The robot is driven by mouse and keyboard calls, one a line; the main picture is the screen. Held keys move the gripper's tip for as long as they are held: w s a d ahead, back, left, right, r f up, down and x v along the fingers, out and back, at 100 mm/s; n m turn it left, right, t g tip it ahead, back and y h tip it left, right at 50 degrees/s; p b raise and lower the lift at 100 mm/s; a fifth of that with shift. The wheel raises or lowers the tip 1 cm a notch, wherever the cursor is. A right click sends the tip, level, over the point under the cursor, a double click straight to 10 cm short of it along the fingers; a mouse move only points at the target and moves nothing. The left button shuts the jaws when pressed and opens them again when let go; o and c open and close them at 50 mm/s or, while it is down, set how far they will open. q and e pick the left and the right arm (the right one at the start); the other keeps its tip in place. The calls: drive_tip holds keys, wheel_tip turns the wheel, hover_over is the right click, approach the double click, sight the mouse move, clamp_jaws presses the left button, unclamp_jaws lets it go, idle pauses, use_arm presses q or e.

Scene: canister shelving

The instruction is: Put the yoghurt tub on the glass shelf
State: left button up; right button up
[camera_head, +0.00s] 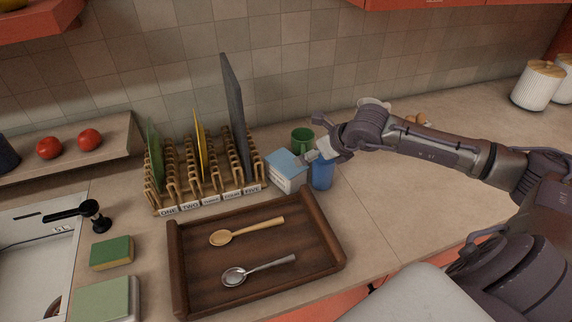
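I cannot clearly pick out a yoghurt tub. A white box with a light blue top (287,171) and a blue cup-like container (321,174) stand on the counter right of the wooden rack. My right gripper (315,138) comes in from the right, just above the blue container, which its lower finger partly covers. Its fingers look spread, with nothing visible between them. No shelf is clearly glass; a ledge (112,137) with two tomatoes is at the left. My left gripper is not in view.
A green mug (302,140) stands behind the box. The wooden rack (205,188) holds upright boards. A brown tray (320,268) with two spoons lies in front. A white ribbed canister (536,86) is at the far right.

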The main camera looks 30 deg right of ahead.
sight(287, 163)
drive_tip(key=w+f, duration=0.1)
drive_tip(key=w+a+f+p, duration=0.2)
drive_tip(key=w, duration=0.1)
drive_tip(key=shift+f, duration=0.1)
drive_tip(key=shift+d+x, duration=0.1)
drive_tip(key=shift+x, duration=0.5)
drive_tip(key=shift+d+x, duration=0.15)
drive_tip(key=shift+x, duration=0.45)
drive_tip(key=shift+d+f+p, duration=0.1)
drive_tip(key=shift+f+p, duration=0.2)
drive_tip(key=shift+f, duration=0.1)
drive_tip(key=shift+w+f, duration=0.4)
drive_tip(key=p+x, duration=0.1)
drive_tip(key=x, duration=0.2)
drive_tip(key=shift+w+f, duration=0.55)
drive_tip(key=shift+f, duration=0.15)
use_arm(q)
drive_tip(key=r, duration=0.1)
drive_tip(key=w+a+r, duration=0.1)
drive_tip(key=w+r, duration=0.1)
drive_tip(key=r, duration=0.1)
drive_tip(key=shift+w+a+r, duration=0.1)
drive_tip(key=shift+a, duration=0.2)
use_arm(e)
drive_tip(key=shift+s, duration=0.1)
